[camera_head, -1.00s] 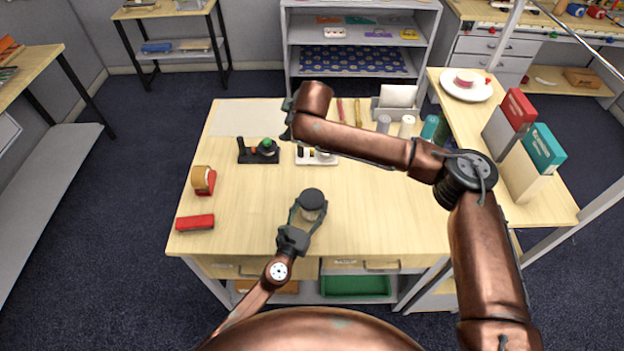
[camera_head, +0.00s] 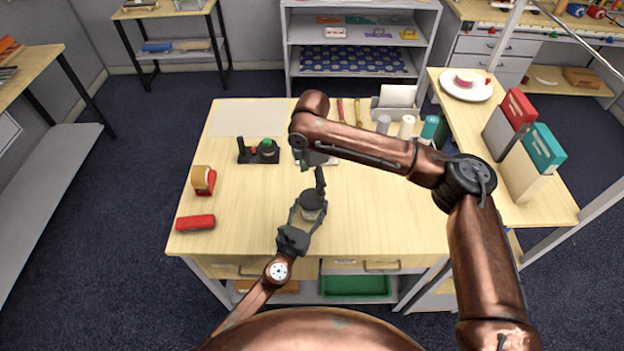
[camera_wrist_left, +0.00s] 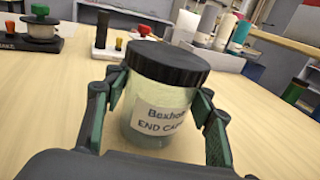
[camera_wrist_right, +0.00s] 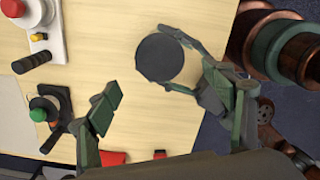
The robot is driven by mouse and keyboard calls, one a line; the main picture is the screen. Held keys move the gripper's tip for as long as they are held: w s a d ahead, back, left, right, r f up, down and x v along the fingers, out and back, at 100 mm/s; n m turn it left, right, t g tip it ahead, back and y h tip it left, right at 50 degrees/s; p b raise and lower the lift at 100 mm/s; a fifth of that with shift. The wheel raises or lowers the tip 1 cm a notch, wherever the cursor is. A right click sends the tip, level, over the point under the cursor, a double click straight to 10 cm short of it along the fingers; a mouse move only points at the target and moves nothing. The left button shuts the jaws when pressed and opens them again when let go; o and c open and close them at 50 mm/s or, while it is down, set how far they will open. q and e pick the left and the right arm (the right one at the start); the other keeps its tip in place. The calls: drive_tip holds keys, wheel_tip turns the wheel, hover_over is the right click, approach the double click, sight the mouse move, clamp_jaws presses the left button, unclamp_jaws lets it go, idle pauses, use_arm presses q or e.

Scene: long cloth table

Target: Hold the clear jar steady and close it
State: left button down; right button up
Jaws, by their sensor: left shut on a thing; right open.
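The clear jar (camera_wrist_left: 160,110) stands upright on the table with a dark lid (camera_wrist_left: 168,62) on its top and a printed label on its front. My left gripper (camera_head: 311,207) is shut around the jar's sides, its fingers below the lid. In the right wrist view the lid (camera_wrist_right: 160,57) shows from above as a dark disc. My right gripper (camera_wrist_right: 150,105) is open and empty, above the table and off to one side of the lid. In the head view my right gripper (camera_head: 312,170) hangs just behind the jar, partly hidden by its own arm.
A dark device with a green knob (camera_head: 267,147) and a white-based one (camera_wrist_right: 35,30) stand behind the jar. A tape dispenser (camera_head: 203,180) and a red stapler-like object (camera_head: 195,222) lie at the left. Bottles (camera_head: 406,127) stand at the back right. The right front of the table is clear.

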sight(312, 198)
drive_tip(key=shift+f, duration=4)
drive_tip(key=shift+c, duration=0.6)
drive_tip(key=c, duration=1.1)
drive_tip(key=m, duration=0.8)
drive_tip(key=shift+m, duration=0.4)
drive_tip(key=o, duration=1.3)
